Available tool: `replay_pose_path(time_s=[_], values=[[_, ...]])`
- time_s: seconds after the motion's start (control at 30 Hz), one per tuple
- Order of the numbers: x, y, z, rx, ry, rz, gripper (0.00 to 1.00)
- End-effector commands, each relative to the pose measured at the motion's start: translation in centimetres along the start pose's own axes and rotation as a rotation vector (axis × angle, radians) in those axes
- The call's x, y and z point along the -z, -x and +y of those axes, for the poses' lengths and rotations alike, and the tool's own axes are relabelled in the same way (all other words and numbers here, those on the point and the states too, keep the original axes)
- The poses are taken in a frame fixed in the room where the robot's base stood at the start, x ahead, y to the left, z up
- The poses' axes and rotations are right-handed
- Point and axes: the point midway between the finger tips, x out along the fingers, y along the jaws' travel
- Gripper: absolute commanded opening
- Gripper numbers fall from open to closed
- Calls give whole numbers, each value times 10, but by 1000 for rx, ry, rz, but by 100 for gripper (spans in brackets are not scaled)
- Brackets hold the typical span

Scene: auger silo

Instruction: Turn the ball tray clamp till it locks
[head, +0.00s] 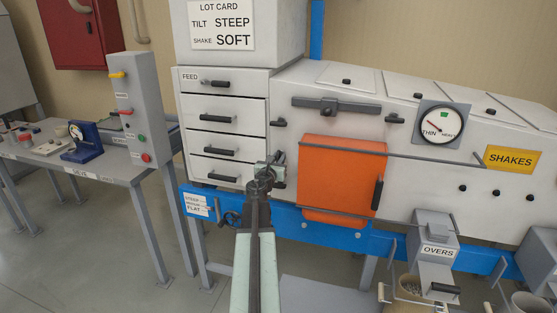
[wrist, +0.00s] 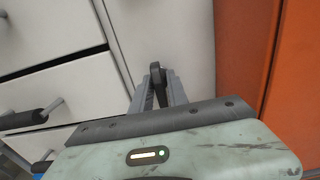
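The ball tray clamp has no readable label. I take it to be the small dark clamp (head: 281,184) at the lower left of the orange panel (head: 338,175), partly hidden by my gripper (head: 268,172). In the wrist view my gripper (wrist: 159,82) has its fingers converged on a narrow dark piece, which looks like the clamp's lever. It lies against the pale wall between the drawers and the orange panel (wrist: 297,95). Its base and exact angle are hidden.
White drawers with dark handles (head: 217,118) stand just left of my gripper. Similar dark clamps sit at the panel's upper left (head: 278,122) and upper right (head: 395,119). A thin grey rail (head: 350,149) crosses the panel. A blue beam (head: 350,240) runs below.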

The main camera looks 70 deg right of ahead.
Motion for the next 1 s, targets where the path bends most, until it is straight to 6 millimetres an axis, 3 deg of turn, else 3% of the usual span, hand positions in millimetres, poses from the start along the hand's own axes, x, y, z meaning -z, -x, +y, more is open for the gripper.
replay_pose_path(time_s=[0.47, 1.0], values=[[0, 0, 0, 1, -131, 0, 0], [0, 1, -1, 1, -623, 0, 0]])
